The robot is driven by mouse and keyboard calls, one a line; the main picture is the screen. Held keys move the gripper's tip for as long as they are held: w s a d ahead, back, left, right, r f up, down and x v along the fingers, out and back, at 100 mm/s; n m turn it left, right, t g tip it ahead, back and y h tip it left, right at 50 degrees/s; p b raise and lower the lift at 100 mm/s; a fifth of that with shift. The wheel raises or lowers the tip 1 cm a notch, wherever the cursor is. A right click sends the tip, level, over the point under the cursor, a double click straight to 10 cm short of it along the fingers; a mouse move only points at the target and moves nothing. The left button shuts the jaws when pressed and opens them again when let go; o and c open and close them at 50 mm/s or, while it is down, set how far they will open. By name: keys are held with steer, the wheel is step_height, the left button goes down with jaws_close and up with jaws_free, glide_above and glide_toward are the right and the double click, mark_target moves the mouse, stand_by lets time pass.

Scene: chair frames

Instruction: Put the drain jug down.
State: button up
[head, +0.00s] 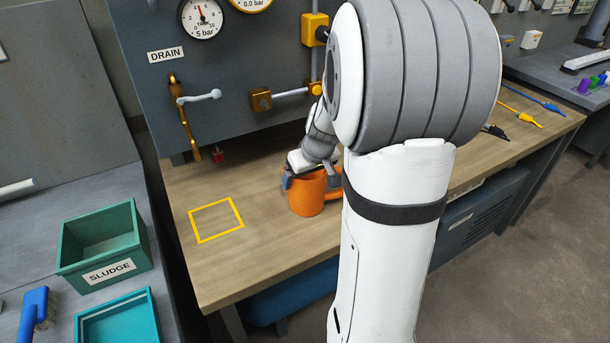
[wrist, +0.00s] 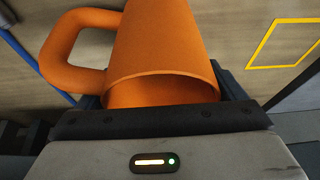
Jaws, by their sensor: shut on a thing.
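The drain jug is an orange jug (head: 306,194) with a loop handle on its right side in the head view. It is upright at the wooden bench, right of the yellow square outline (head: 216,220). I cannot tell whether its base touches the bench top. My gripper (head: 304,178) is shut on the jug, with a dark finger on its left side. In the wrist view the jug (wrist: 165,45) fills the space between the fingers, with its handle to the left. The yellow outline (wrist: 284,42) shows at the upper right there. My arm hides part of the handle in the head view.
A panel marked DRAIN carries a brass valve (head: 184,118) and gauges behind the bench (head: 262,250). A red-tipped part (head: 218,156) hangs near its back edge. A green SLUDGE bin (head: 104,247) stands at the left. The bench inside the yellow outline is bare.

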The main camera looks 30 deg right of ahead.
steer(key=shift+f, duration=0.1)
steer(key=o, duration=1.1)
steer(key=v, duration=1.2)
steer(key=s+a+f+g, duration=0.1)
steer(key=s+a+f, duration=0.1)
steer(key=s+a, duration=0.5)
steer(key=s+a+f, duration=0.3)
steer(key=s+a, duration=0.4)
steer(key=shift+s+a+g, duration=0.3)
steer(key=shift+s+g, duration=0.1)
